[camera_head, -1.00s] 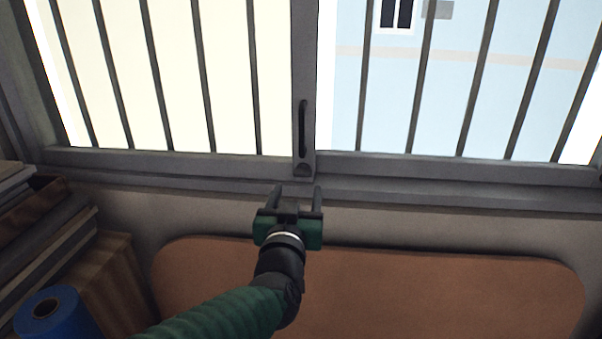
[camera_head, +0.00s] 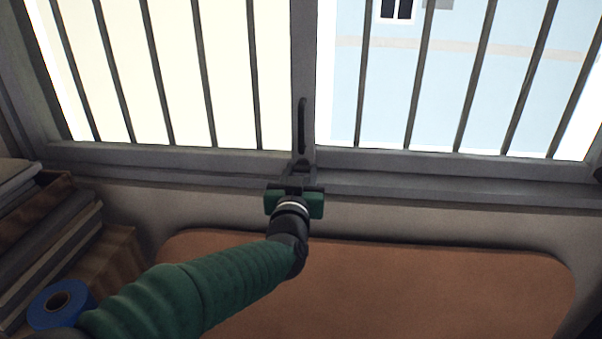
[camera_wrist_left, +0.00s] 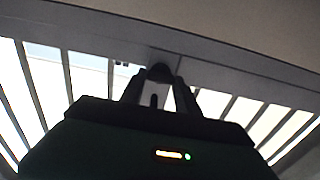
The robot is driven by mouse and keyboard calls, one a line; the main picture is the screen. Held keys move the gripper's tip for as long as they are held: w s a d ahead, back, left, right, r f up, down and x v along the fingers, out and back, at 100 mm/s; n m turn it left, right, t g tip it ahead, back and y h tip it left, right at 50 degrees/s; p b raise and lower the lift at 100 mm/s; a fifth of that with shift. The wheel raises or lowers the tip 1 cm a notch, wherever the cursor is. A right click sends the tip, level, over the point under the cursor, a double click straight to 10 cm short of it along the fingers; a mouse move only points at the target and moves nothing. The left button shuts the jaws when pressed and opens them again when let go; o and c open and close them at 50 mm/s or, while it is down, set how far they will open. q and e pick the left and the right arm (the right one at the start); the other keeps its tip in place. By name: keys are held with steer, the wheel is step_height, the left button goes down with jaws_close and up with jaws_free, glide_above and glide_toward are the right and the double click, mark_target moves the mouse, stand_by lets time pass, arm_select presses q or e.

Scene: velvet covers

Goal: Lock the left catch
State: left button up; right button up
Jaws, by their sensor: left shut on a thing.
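The left catch is a small dark piece (camera_head: 300,163) at the foot of the window's middle upright, below a black pull handle (camera_head: 301,125). My left gripper (camera_head: 300,176) reaches up to it from below, its fingers at the catch. In the left wrist view, the rounded dark catch (camera_wrist_left: 159,72) sits between the two fingertips, and the gripper is shut on it. The gripper partly hides the catch, so I cannot tell whether it is locked. My right gripper is not in view.
The grey window frame (camera_head: 420,164) has vertical bars behind it. A brown rounded panel (camera_head: 430,290) stands below the sill. Stacked boards (camera_head: 50,235) and a blue tape roll (camera_head: 62,305) are at the left. A small dark piece (camera_head: 599,170) shows at the right edge.

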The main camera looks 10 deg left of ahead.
arm_select(q)
jaws_close()
steer(key=n+b, duration=0.1)
steer(key=b, duration=0.1)
steer(key=n+b, duration=0.1)
steer(key=n, duration=0.1)
steer(key=shift+f+b, duration=0.25)
steer(key=shift+b, duration=0.1)
steer(key=n+b, duration=0.3)
steer(key=n, duration=0.2)
steer(key=shift+a, duration=0.1)
steer(key=n+b, duration=0.3)
steer(key=n, duration=0.2)
steer(key=shift+b, duration=0.35)
steer(key=shift+f+n+b, duration=0.15)
steer(key=shift+n+b, duration=0.9)
steer(key=shift+n, duration=1.45)
